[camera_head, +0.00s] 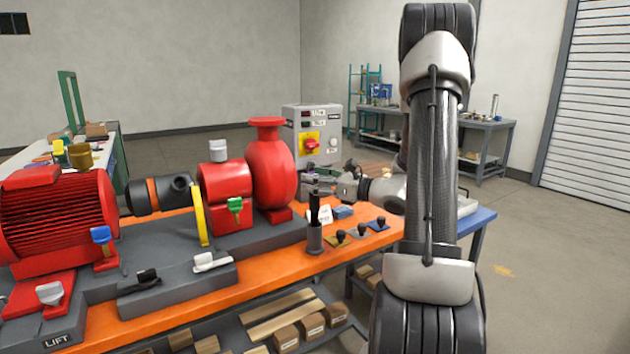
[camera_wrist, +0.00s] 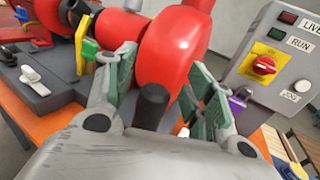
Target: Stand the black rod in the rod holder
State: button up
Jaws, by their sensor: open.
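The black rod (camera_head: 314,205) stands upright with its lower end in the dark grey cylindrical rod holder (camera_head: 314,240), near the front edge of the orange bench. My gripper (camera_head: 318,181) is open, just above and behind the rod's top in the head view, pointing left. In the wrist view its two greenish fingers (camera_wrist: 165,88) are spread apart. A dark cylinder end, which looks like the rod (camera_wrist: 152,105), shows between them. The fingers do not visibly press on it. The rod's lower part and the holder are hidden in the wrist view.
Beside the holder are several black knobs on small plates (camera_head: 361,230). The red pump (camera_head: 272,175) stands close to my gripper on the left, and the grey control box (camera_head: 312,130) is behind. Tool rests (camera_head: 207,262) lie along the front.

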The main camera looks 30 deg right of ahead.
jog(key=v, duration=1.1)
jog(key=shift+s, duration=0.25)
dwell(0.3)
